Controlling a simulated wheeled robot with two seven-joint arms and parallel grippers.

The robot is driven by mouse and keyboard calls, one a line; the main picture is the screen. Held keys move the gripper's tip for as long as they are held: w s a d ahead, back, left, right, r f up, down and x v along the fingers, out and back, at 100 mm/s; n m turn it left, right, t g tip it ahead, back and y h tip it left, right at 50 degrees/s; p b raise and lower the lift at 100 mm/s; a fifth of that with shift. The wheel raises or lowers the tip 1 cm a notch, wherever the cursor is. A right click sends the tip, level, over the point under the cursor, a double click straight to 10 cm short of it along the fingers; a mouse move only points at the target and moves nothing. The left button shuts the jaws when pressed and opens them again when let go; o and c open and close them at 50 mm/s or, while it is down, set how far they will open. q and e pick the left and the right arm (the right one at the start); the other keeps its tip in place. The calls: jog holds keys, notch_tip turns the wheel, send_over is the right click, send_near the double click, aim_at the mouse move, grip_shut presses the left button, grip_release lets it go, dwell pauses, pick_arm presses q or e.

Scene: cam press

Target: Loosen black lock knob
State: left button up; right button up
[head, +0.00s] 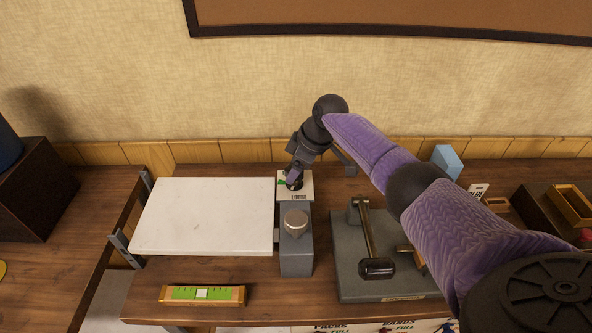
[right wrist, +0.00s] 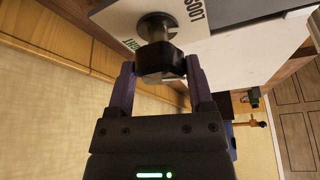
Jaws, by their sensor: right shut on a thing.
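The black lock knob (right wrist: 160,60) sits on a short round metal stem in the right wrist view. A white label plate (right wrist: 205,18) with the word LOOSE lies behind it. In the head view the knob is mostly hidden by my right gripper (head: 293,181), which reaches down over the label plate (head: 302,190). In the right wrist view the two fingers of my right gripper (right wrist: 159,72) stand one on each side of the knob and are shut on it. My left gripper is not in view.
A grey block with a round metal knob (head: 296,222) stands in front of the plate. A white board (head: 205,215) lies left of it, with a green level (head: 203,294) in front. A grey press base with a black-handled lever (head: 376,268) stands to the right, below my right arm.

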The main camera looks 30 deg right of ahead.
dwell(0.3)
jog(key=o, duration=1)
jog(key=shift+o, duration=1.3)
jog(key=p+v, duration=0.2)
jog(key=v, duration=0.8)
jog(key=shift+w, duration=0.15)
